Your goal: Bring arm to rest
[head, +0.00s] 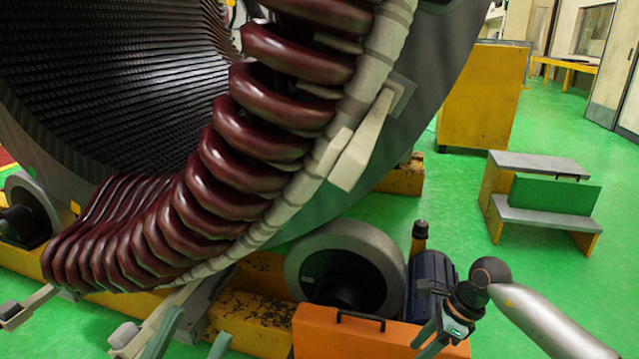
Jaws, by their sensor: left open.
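My left gripper (200,325) shows only as two grey-green fingers at the bottom edge, left of centre. They stand wide apart with nothing between them; the rest of that arm is out of frame. My right arm (545,325) comes in from the lower right, pale grey with dark joints. Its gripper (430,340) points down and left, over or in front of the right end of an orange case (335,335). I cannot tell whether its fingers are open or shut, or whether they touch the case.
A large stator (435,60) with dark red coils (240,170) fills the left and centre. A roller (345,262) and a dark motor (428,285) stand below it on a yellow base. Steps (540,215) and a yellow cabinet (482,95) stand at right. Green floor (540,265) is clear between.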

